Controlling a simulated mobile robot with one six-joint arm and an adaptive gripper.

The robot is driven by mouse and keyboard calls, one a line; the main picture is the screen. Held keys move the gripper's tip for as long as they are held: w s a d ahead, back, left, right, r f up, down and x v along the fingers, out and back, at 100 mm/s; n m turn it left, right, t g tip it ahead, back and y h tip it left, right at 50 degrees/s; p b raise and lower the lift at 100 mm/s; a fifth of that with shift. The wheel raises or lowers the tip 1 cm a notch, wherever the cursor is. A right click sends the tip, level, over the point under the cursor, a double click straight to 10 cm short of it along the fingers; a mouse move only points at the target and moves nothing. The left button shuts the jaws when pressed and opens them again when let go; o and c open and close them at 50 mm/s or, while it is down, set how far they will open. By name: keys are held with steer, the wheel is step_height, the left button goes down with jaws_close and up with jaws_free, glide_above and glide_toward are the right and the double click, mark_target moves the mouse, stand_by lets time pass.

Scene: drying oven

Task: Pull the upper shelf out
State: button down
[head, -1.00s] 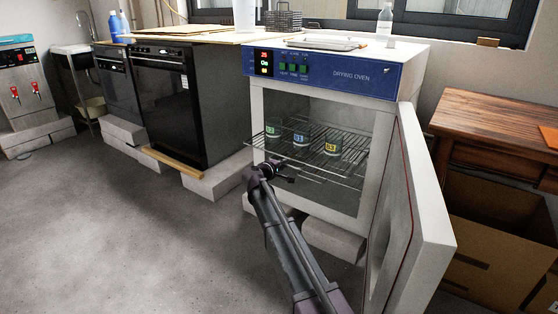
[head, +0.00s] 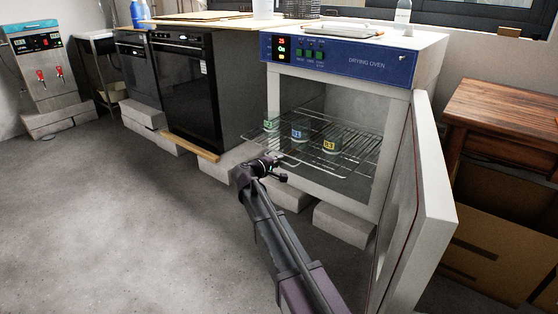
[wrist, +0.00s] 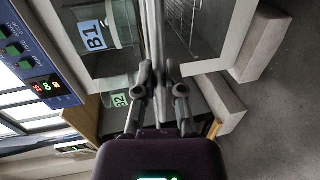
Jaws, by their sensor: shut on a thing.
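The upper shelf (head: 350,158) is a wire rack that sticks out through the open front of the drying oven (head: 340,62). Three glass containers stand on it in a row: one with a green label (head: 271,123), one with a blue label (head: 299,131) and one with a yellow label (head: 331,143). My gripper (head: 276,168) is at the shelf's front edge, shut on it. In the wrist view, my fingers (wrist: 155,78) close on the shelf's front bars (wrist: 158,30). The blue label reads B1 there. The exact finger contact is small in the head view.
The oven door (head: 415,205) stands wide open on the right, close to my arm. A wooden table (head: 505,105) and cardboard box (head: 490,240) are beyond it. A black appliance (head: 185,95) stands left of the oven. The floor (head: 150,230) at front left is clear.

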steer(key=shift+w+a, duration=0.2)
steer(key=shift+w, duration=0.1)
steer(key=c, duration=0.7)
jaws_free()
steer(key=shift+d, duration=0.25)
steer(key=shift+s, duration=0.15)
